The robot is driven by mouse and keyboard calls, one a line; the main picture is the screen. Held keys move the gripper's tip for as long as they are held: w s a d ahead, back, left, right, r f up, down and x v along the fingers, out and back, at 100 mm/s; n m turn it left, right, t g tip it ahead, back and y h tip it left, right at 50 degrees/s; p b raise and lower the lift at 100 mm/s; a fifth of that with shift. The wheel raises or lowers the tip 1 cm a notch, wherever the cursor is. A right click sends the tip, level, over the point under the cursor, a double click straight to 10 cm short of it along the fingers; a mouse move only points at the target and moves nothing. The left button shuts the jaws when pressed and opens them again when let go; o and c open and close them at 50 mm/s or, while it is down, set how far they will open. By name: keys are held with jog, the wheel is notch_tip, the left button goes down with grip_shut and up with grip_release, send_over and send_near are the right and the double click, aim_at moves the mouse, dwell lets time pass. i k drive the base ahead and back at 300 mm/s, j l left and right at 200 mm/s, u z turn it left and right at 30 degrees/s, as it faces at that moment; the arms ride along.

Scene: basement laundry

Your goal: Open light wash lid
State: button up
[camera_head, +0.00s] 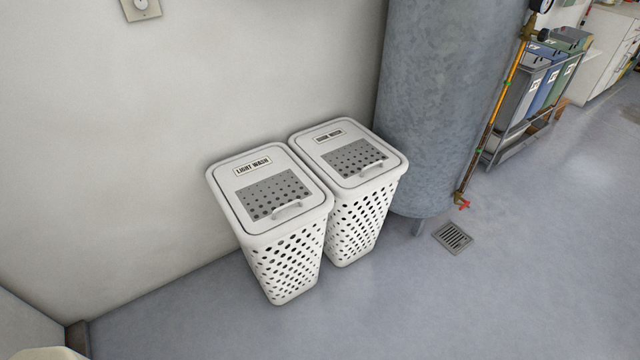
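The light wash basket (282,268) is a white, tapered laundry basket with perforated sides, standing upright on the floor against the wall. Its lid (232,184) lies flat and closed on top. The lid carries a "LIGHT WASH" label (253,166), a grey perforated panel and a white handle (290,210) near its front edge. My gripper is not in view, so its state and place cannot be seen.
A matching basket (362,218) with a closed lid stands close on the right. Behind it is a large grey tank (445,90) with an orange pipe (497,90). A floor drain (453,238) lies right. The floor in front of the baskets is clear.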

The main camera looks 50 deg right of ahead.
aim_at(265, 189)
jog(key=i+l+z, duration=0.15)
jog(key=z, duration=0.3)
jog(key=i+l, duration=0.55)
jog(key=i, duration=0.1)
